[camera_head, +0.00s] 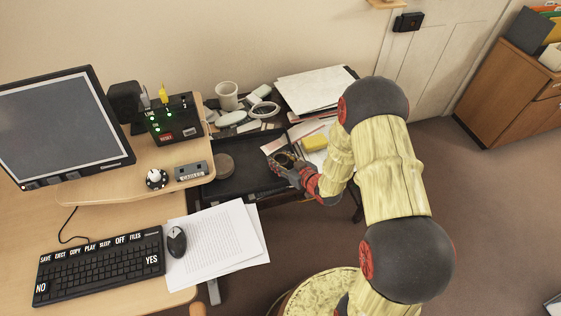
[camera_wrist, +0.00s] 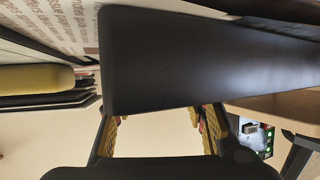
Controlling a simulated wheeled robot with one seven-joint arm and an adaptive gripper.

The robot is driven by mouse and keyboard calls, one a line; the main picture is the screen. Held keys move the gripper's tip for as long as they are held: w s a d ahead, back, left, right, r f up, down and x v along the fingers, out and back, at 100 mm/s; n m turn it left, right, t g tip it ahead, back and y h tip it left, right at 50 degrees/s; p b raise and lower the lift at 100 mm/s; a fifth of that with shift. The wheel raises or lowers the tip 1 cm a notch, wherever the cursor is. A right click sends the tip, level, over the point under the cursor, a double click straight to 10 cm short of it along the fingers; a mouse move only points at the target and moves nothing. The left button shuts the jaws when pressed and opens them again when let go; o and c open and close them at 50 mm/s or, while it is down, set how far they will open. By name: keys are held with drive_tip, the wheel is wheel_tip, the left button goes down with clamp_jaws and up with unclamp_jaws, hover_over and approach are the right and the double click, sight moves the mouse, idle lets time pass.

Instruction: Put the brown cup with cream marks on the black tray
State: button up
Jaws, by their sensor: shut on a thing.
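My gripper (camera_head: 284,164) is at the right end of the black tray (camera_head: 246,182) in the head view. It is shut on a small dark, round thing with a brownish rim, which looks like the brown cup (camera_head: 286,157). The fingers partly hide it, and its cream marks cannot be made out. I cannot tell whether it touches the tray or is held above it. In the wrist view, my fingers (camera_wrist: 158,130) reach toward a large dark slab-like surface that covers their tips; the cup cannot be made out there.
A round brown-grey thing (camera_head: 224,167) lies at the tray's left. Behind are a white mug (camera_head: 227,96), white pieces and stacked papers (camera_head: 315,88). A yellow block (camera_head: 314,143) is right of my gripper. The desk (camera_head: 100,208) with monitor (camera_head: 62,125) and keyboard (camera_head: 100,265) stands left.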

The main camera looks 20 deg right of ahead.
drive_tip(key=shift+r, duration=0.15)
drive_tip(key=o, duration=0.9)
